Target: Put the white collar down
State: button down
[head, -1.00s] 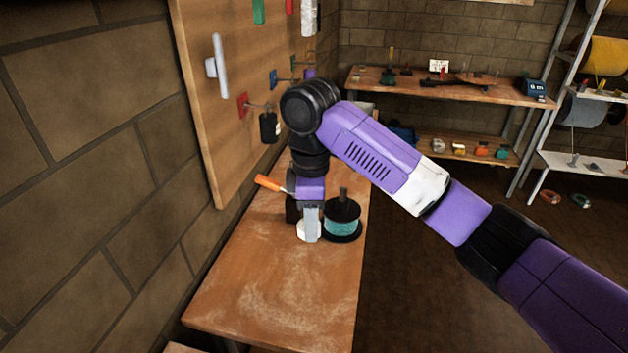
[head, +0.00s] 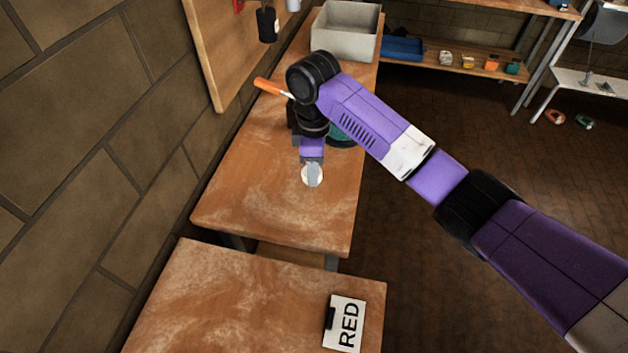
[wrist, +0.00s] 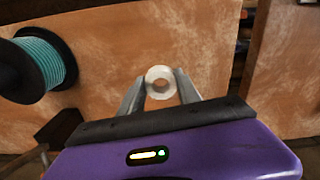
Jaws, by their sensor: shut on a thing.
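The white collar (wrist: 160,82) is a short white ring with a round hole, seen between my fingertips in the wrist view. My gripper (wrist: 160,88) is shut on it, one finger on each side. In the head view the collar (head: 312,176) shows as a white disc at the tip of my gripper (head: 312,168), over the bare front part of the far bench (head: 270,205). I cannot tell whether it touches the bench top.
A spool of teal line (wrist: 40,62) stands close by, mostly behind my arm in the head view (head: 342,135). An orange-handled tool (head: 270,87) and a grey bin (head: 347,32) are farther back. A nearer bench (head: 220,300) holds a card reading RED (head: 345,322).

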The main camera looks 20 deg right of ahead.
aim_at(314, 191)
jog(key=shift+f, duration=2.7)
jog(key=shift+f, duration=0.2)
jog(key=c, duration=0.9)
grip_release()
jog(key=shift+o, duration=0.2)
jog(key=shift+r, duration=0.1)
notch_tip(314, 191, up, 12)
jog(key=b, duration=0.1)
jog(key=shift+r, duration=0.15)
